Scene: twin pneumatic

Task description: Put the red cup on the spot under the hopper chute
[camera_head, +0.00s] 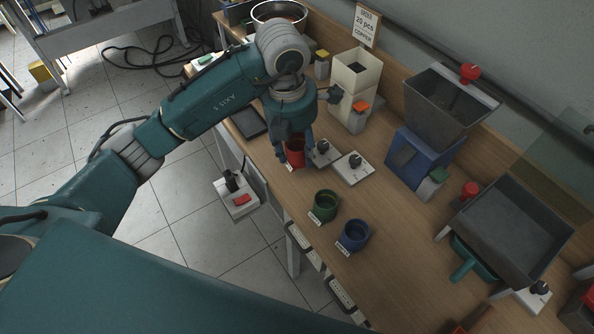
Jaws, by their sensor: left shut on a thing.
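The red cup (294,155) is near the front edge of the wooden bench, beyond its middle. My left gripper (296,146) comes down over it from above and is shut on it, with fingers on its sides. I cannot tell whether the cup still touches the bench. A grey hopper (447,100) on a blue stand (408,163) stands at the back of the bench, to the right of the cup. The spot under its chute cannot be made out clearly. My right gripper is not in view.
A green cup (325,206) and a blue cup (354,236) stand near the front edge. Switch boxes (354,168) sit right of the red cup. A cream dispenser (354,82) stands behind. A large grey tray (515,225) is at right. Bench between cups and hopper is clear.

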